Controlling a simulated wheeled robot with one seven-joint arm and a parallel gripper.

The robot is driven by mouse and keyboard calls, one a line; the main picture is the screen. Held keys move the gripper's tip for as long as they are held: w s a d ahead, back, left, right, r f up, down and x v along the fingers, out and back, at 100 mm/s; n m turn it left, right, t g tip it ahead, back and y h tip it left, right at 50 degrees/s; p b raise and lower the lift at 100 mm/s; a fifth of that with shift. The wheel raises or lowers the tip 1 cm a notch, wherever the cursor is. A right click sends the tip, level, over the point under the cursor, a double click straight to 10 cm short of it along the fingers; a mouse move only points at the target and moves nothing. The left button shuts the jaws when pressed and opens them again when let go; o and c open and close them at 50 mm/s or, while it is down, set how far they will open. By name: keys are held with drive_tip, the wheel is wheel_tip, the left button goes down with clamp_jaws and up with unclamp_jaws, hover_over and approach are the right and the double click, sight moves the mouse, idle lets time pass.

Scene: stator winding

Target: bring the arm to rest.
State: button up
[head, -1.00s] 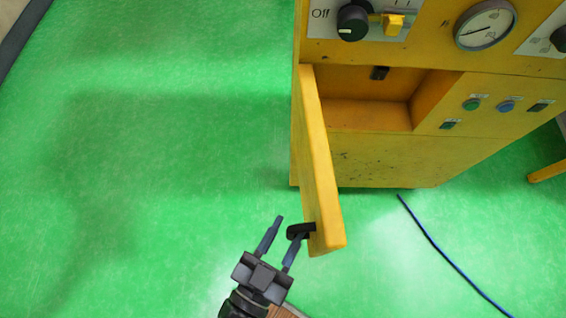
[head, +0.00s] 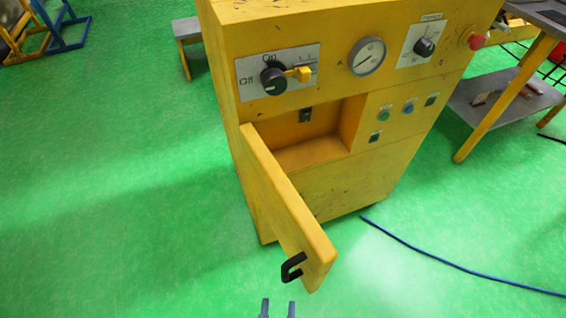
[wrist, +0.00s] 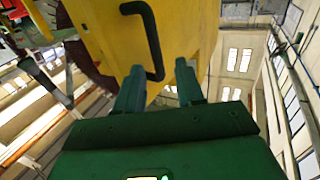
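My gripper (head: 278,309) shows only as two blue-grey fingertips at the bottom edge of the head view. In the wrist view its two fingers (wrist: 160,88) stand apart with nothing between them, so it is open. The yellow cabinet door (head: 285,205) hangs open. Its black handle (head: 292,267) is near the door's free end, a little above my fingertips in the head view. In the wrist view the handle (wrist: 152,40) lies just beyond the fingers, and I see no grip on it. The rest of my arm is out of the head view.
The yellow cabinet (head: 330,120) has an open compartment, knobs, a gauge (head: 367,56) and a red button (head: 476,40). A blue cable (head: 450,264) runs over the green floor at right. A table (head: 510,95) stands at far right.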

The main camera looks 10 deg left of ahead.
drive_tip(key=s+d+r+g, duration=0.1)
drive_tip(key=s+d+r, duration=0.3)
drive_tip(key=d, duration=0.4)
drive_tip(key=s+d+r+g, duration=0.1)
drive_tip(key=s+d+r, duration=0.3)
drive_tip(key=d+r, duration=0.3)
drive_tip(key=s+d+r+g+h, duration=0.1)
drive_tip(key=s+d+r, duration=0.2)
drive_tip(key=d+r, duration=0.3)
drive_tip(key=d, duration=0.3)
drive_tip(key=shift+s+d+m, duration=0.35)
drive_tip(key=shift+s+m, duration=0.05)
drive_tip(key=shift+c, duration=0.4)
idle(0.8)
